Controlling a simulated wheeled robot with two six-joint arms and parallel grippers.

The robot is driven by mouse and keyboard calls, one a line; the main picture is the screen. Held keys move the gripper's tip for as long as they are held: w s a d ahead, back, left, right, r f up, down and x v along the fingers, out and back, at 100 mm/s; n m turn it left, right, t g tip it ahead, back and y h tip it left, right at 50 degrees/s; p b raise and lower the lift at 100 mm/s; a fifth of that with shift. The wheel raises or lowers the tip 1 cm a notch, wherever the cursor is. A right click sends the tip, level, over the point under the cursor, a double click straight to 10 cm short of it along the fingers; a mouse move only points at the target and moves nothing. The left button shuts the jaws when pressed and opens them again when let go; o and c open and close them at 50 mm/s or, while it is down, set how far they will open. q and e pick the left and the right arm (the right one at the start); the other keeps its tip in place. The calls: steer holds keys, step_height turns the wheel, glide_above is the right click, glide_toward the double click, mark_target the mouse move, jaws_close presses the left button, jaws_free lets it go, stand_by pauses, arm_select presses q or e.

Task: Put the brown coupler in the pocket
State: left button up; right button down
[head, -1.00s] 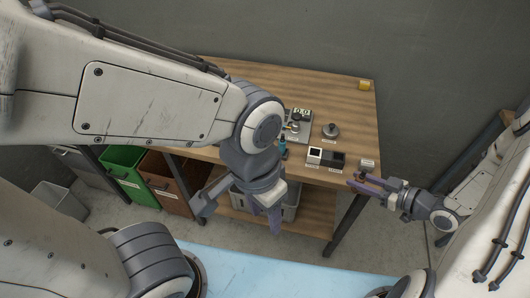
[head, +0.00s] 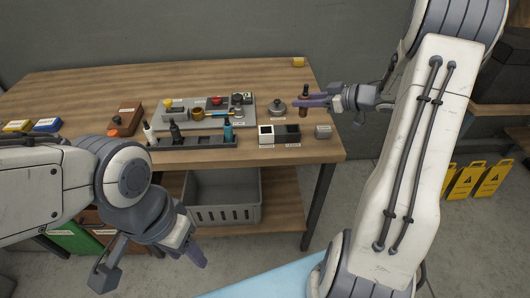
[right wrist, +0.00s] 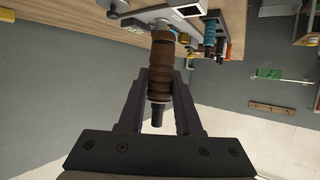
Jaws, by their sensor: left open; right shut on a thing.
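The brown coupler (head: 303,92) is upright between the purple fingers of my right gripper (head: 304,101), above the right part of the wooden table. In the right wrist view the ribbed brown coupler (right wrist: 159,72) sits between both fingers, its dark narrow end toward the palm. Near the table's front edge stand a white box (head: 266,134) with a dark opening and a black box (head: 287,134) beside it. Their labels are too small to read, so I cannot tell which is the pocket. My left gripper (head: 198,256) is open and empty, low in front of the table.
A dark rack (head: 190,144) holding several bottle-like parts lies left of the boxes. Behind it is a grey board (head: 182,117) with fittings. A round metal part (head: 277,108) and a grey block (head: 322,131) are nearby. The table's left rear is clear.

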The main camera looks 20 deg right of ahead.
steer(key=shift+w+d+r, duration=0.1)
steer(key=shift+d+r, duration=0.05)
steer(key=shift+d, duration=0.25)
steer(key=shift+w+r+b, duration=0.1)
steer(key=shift+b, duration=0.2)
glide_above(279, 134)
steer(key=w+a, duration=0.3)
step_height(279, 134, down, 7)
steer(key=shift+a+r, duration=0.1)
steer(key=shift+r, duration=0.1)
arm_select(q)
steer(key=shift+f, duration=0.95)
arm_select(e)
steer(key=shift+f, duration=2)
steer(key=shift+f, duration=0.1)
steer(key=c, duration=0.6)
jaws_free()
